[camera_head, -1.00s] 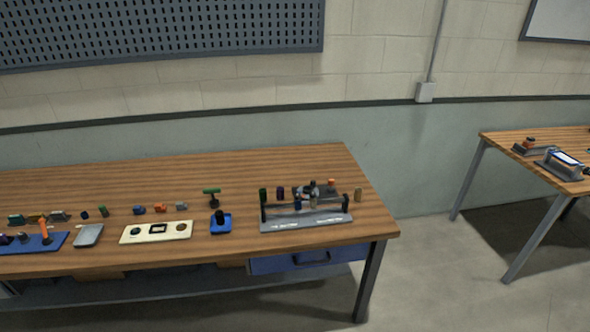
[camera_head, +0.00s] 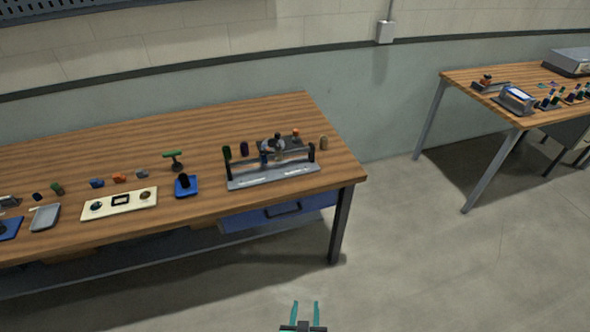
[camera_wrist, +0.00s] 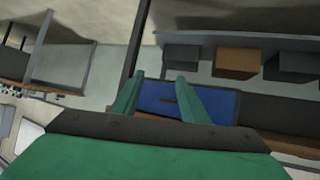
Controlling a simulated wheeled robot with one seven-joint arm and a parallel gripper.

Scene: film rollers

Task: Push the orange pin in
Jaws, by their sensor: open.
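A small orange piece (camera_head: 296,133) stands at the back right of the grey roller fixture (camera_head: 272,176) on the wooden bench. Another small orange-red piece (camera_head: 487,78) sits on a dark block on the second table at right. I cannot tell which is the pin or how far it sticks out. My gripper (camera_head: 306,306) is at the bottom of the head view, over the floor, well away from both benches. Its two teal fingers are apart and empty. In the wrist view the gripper (camera_wrist: 160,82) points toward the blue drawer (camera_wrist: 215,103); no orange pin can be made out there.
The wooden bench (camera_head: 120,136) also holds a cream panel (camera_head: 145,203), a blue stand (camera_head: 186,189) and several small parts. The second table (camera_head: 465,84) carries a blue-screened device (camera_head: 516,99). Open floor (camera_head: 420,240) lies between and in front of them.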

